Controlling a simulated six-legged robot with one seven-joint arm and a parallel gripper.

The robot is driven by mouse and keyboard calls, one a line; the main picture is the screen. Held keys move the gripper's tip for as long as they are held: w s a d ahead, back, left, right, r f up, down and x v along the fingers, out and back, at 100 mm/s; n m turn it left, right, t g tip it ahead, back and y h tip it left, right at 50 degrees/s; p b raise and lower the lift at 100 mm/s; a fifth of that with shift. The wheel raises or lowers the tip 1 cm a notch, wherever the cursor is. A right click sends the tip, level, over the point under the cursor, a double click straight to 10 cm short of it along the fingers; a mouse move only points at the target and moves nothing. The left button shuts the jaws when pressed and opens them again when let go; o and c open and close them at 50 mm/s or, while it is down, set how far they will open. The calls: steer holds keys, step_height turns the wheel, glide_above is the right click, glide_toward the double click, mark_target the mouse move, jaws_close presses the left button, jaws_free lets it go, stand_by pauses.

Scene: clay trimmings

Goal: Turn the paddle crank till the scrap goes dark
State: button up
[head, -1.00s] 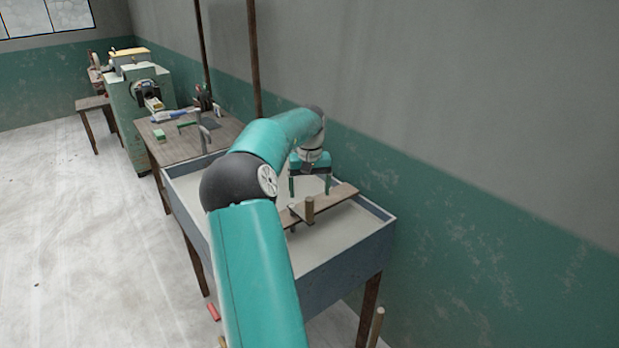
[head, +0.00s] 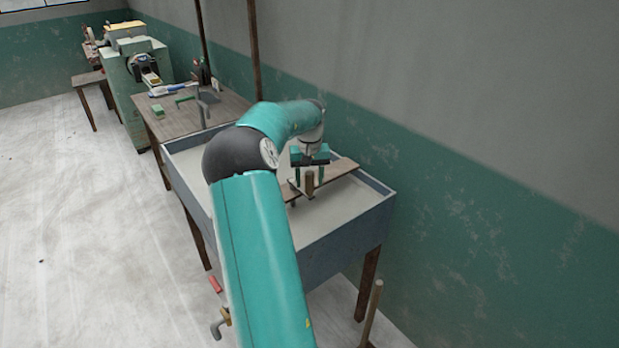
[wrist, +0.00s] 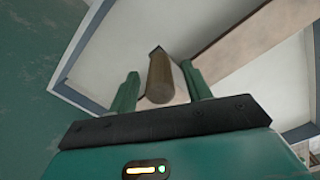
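A grey-blue trough (head: 345,243) on wooden legs holds pale grey, light-looking material (head: 318,217). A wooden plank (head: 342,169) lies across it, also in the wrist view (wrist: 240,45). The crank's upright wooden knob (head: 309,182) stands by the plank; it also shows in the wrist view (wrist: 161,78). My gripper (head: 310,173) is down at the knob. In the wrist view my gripper's fingers (wrist: 160,88) are apart, one on each side of the knob, with gaps visible. The paddle below is hidden.
A wooden table (head: 222,112) with tools and a green block (head: 158,111) adjoins the trough's far end. A green machine (head: 140,75) stands beyond it. The wall (head: 450,190) is close on the right. The floor at left is mostly clear.

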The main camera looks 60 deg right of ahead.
steer(key=c, duration=0.6)
steer(key=shift+s+d, duration=0.25)
steer(key=shift+d, duration=0.75)
steer(key=shift+s+d, duration=0.25)
steer(key=shift+d, duration=0.7)
steer(key=shift+d, duration=0.2)
steer(key=shift+w+d, duration=0.2)
steer(key=shift+d, duration=1.55)
steer(key=shift+d, duration=0.1)
steer(key=shift+w+d, duration=0.55)
steer(key=shift+d, duration=0.25)
steer(key=shift+w+d, duration=0.5)
steer(key=shift+d, duration=0.3)
steer(key=o, duration=1.4)
